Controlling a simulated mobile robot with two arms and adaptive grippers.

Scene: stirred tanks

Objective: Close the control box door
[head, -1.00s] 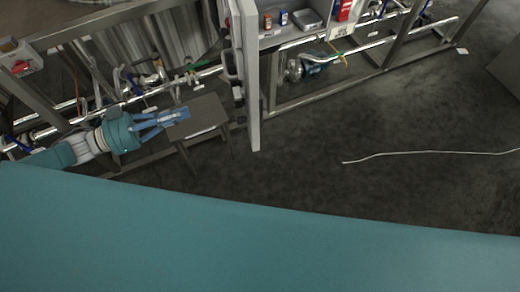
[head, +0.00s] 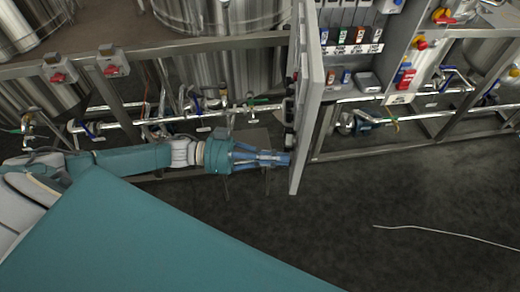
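The control box door (head: 309,110) is a light grey panel, seen nearly edge-on in the head view. It stands open, swung out from the left side of the control box (head: 352,62), whose inside with rows of switches shows. My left gripper (head: 281,159) is on the left of the door, near its lower part, pointing right. Its blue fingers look closed together and hold nothing that I can see. The fingertips are at or very near the door's left face; I cannot tell if they touch. My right gripper is not in view.
Steel tanks (head: 228,45) stand behind a metal frame with pipes and valves. Red-switch boxes (head: 113,63) sit on the rail at left. The dark floor at right is clear except for a white cable (head: 445,233).

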